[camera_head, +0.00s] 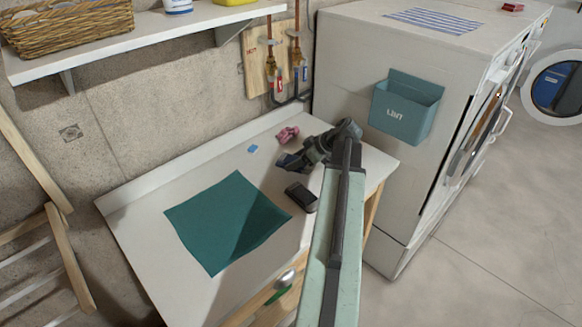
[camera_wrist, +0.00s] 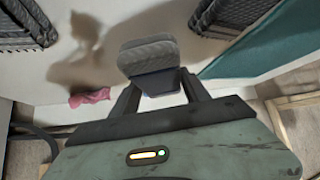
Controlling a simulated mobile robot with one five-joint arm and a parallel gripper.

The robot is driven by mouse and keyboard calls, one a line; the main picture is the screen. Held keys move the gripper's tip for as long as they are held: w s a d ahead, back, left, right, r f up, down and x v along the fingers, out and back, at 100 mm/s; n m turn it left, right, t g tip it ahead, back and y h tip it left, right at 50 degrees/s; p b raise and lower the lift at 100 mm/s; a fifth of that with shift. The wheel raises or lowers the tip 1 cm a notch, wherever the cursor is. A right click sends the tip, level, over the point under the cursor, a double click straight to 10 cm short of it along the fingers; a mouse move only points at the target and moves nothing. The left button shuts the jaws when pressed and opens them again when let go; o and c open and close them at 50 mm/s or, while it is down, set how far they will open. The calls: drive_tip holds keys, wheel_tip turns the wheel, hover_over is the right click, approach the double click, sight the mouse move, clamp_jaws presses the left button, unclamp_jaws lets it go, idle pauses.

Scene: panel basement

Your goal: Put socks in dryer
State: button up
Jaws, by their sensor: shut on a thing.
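My gripper (camera_head: 288,161) is over the right part of the white table (camera_head: 150,205). The white machine with a LINT bin, likely the dryer (camera_head: 345,65), stands right of the table. Its front (camera_head: 478,135) is seen edge-on; I cannot tell whether its door is open.
A teal cloth (camera_head: 222,220) and a dark object (camera_head: 301,197) lie on the table. A small blue piece (camera_head: 252,149) is near the wall. The LINT bin (camera_head: 406,105) sticks out from the machine's side. The floor (camera_head: 500,240) before it is clear.

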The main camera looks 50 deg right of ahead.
wheel_tip(320, 180, down, 4)
drive_tip(key=b, duration=0.4)
drive_tip(key=shift+s+d, duration=0.1)
drive_tip(key=shift+r, duration=0.25)
drive_tip(key=shift+a+f, duration=0.2)
drive_tip(key=o, duration=1.5)
drive_tip(key=shift+r, duration=0.1)
